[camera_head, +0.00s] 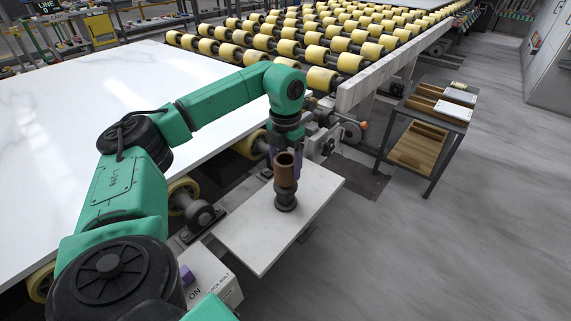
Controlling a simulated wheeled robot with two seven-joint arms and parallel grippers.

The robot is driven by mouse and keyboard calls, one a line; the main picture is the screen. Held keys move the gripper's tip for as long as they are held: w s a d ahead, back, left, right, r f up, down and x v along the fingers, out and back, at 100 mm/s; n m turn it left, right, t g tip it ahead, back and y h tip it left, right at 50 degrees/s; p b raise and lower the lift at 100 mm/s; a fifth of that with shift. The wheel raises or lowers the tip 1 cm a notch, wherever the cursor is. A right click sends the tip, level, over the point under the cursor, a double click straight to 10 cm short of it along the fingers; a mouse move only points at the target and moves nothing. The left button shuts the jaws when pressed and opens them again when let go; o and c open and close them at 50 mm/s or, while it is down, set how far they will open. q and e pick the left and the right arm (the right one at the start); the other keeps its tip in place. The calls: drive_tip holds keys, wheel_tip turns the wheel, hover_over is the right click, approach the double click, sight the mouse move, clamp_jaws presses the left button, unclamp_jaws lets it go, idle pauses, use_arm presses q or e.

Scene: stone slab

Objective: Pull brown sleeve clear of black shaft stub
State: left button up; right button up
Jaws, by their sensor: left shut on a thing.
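A brown sleeve (285,174), a short upright tube with an open dark top, stands above the black shaft stub (286,200). The stub rises from the small white slab (262,237) on a wider round foot. The sleeve's lower end meets the stub's visible part in the picture; I cannot tell how much of the stub is inside it. My left gripper (285,158), with purple fingers, comes down from behind and is shut on the sleeve. The sleeve partly hides the fingers. My right gripper is out of view.
A large white slab (60,110) lies at the left beneath my left arm. Yellow rollers (320,80) of a conveyor fill the back. A dark trolley (432,125) with wooden trays stands at the right. The grey floor (450,240) at the front right is clear.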

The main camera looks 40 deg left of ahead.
use_arm(q)
drive_tip(key=shift+r+p, duration=2.25)
drive_tip(key=shift+r, duration=0.3)
wheel_tip(320, 180, up, 6)
drive_tip(key=p, duration=0.5)
